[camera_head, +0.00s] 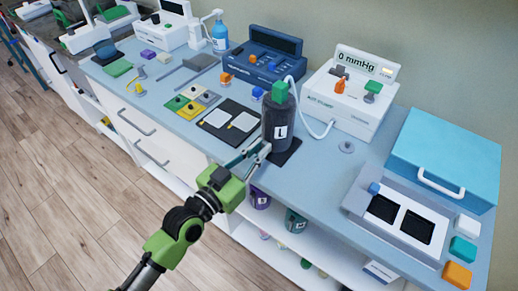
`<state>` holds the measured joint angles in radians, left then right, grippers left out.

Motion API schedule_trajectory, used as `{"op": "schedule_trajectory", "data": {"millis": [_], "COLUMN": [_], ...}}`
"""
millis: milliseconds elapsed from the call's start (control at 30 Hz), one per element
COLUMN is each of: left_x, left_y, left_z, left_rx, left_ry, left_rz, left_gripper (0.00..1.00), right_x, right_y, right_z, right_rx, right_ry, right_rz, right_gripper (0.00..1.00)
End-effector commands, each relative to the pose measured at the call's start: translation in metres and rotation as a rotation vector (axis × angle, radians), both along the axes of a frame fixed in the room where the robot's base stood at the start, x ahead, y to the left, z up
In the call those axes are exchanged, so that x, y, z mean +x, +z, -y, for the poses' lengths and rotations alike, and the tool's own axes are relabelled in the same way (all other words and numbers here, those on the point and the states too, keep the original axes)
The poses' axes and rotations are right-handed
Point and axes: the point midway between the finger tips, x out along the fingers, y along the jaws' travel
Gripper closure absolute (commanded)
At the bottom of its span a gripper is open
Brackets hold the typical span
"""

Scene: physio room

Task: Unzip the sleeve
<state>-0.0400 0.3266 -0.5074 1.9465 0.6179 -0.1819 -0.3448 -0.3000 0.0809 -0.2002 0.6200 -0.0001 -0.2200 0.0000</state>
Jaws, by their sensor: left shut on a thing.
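The sleeve (276,122) is a dark grey upright cylinder with a white "L" label, standing on a black mat (285,153) on the bench. A green piece (280,92) shows at its top, and a pale hose runs from there to the right. My left gripper (262,150) reaches in from the lower left and is shut at the sleeve's lower left side. The small part between its fingertips is too small to make out, and I cannot see a zip clearly. My right gripper is not in view.
A white "0 mmHg" unit (346,98) stands behind on the right, a dark blue unit (262,62) behind on the left. A black board with cards (231,126) lies left of the sleeve. A blue-lidded box (445,150) is at right. Labelled cylinders sit on the shelf below.

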Motion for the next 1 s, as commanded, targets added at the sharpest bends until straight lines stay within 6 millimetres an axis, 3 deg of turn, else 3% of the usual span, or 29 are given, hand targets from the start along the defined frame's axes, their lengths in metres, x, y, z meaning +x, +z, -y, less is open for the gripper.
{"op": "schedule_trajectory", "data": {"millis": [167,633,1000], "left_x": [0.000,0.000,0.000], "left_y": [0.013,0.085,0.090], "left_z": [0.000,0.000,0.000], "left_rx": [-0.001,0.000,-0.002], "left_ry": [0.000,-0.001,-0.001], "left_rz": [0.001,0.001,0.002], "left_gripper": [1.00,1.00,1.00], "right_x": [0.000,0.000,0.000], "right_y": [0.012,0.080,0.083], "right_z": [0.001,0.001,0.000], "right_rx": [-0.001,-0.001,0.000], "right_ry": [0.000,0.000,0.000], "right_rz": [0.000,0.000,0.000], "right_gripper": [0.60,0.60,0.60]}}
